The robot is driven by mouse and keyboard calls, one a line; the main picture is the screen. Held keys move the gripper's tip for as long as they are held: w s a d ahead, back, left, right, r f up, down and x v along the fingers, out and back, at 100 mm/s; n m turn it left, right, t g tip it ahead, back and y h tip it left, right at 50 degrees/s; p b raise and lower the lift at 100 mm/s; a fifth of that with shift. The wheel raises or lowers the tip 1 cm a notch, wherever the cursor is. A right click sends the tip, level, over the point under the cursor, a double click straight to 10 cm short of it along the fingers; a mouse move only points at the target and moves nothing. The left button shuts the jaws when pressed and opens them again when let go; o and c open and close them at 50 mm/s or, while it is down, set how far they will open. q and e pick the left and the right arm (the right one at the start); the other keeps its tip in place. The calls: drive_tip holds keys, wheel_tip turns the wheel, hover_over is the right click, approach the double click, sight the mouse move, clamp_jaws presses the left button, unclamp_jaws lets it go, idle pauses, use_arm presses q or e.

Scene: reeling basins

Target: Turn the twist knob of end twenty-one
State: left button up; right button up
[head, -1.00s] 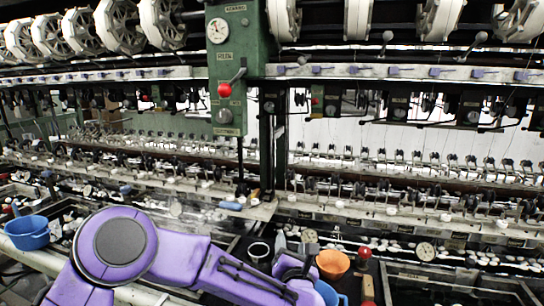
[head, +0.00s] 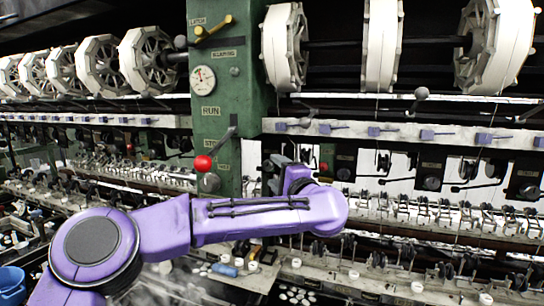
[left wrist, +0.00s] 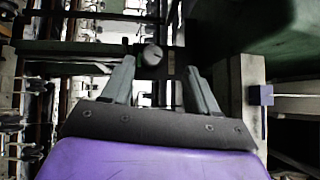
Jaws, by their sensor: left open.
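My left gripper (head: 280,164) is raised in front of the machine, just right of the green post, and points at it. In the left wrist view my left gripper (left wrist: 160,66) is open, its two grey fingers apart with nothing held. A round pale knob (left wrist: 152,54) on a dark bracket shows beyond and between the fingertips; I cannot tell whether it is end twenty-one's. In the head view a row of round dark knobs on plates includes one right of the gripper (head: 343,174) and another further right (head: 432,183). Their labels are too small to read. My right gripper is not seen.
White reels (head: 382,45) hang above a rail (head: 400,131) with purple tabs. A blue basin (head: 12,284) stands at lower left.

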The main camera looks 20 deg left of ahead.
sight(270, 170)
use_arm(q)
drive_tip(key=p+x, duration=0.1)
drive_tip(key=x, duration=0.3)
drive_tip(key=shift+r+p, duration=0.1)
drive_tip(key=shift+p, duration=0.3)
drive_tip(key=w, duration=0.1)
drive_tip(key=w+a+f, duration=0.1)
drive_tip(key=shift+w+f, duration=0.1)
drive_tip(key=shift+w, duration=0.25)
drive_tip(key=shift+s+d+r, duration=0.2)
drive_tip(key=shift+s+r, duration=0.05)
drive_tip(key=shift+s, duration=0.25)
drive_tip(key=shift+c, duration=0.2)
drive_tip(key=shift+w+f, duration=0.15)
drive_tip(key=shift+w, duration=0.05)
drive_tip(key=c, duration=1)
drive_tip(key=shift+f, duration=0.1)
drive_tip(key=shift+a+f+m+t+y+b, duration=0.15)
drive_tip(key=shift+m+t+b, duration=1.5)
drive_tip(key=shift+b, duration=2.85)
drive_tip(key=shift+a+f+m+t+y+b, duration=0.15)
drive_tip(key=shift+m+t+b, duration=1.45)
drive_tip(key=shift+b, duration=2.85)
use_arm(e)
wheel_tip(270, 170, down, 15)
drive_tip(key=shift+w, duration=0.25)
use_arm(q)
drive_tip(key=shift+d+m+g, duration=0.1)
drive_tip(key=shift+m+g, duration=0.35)
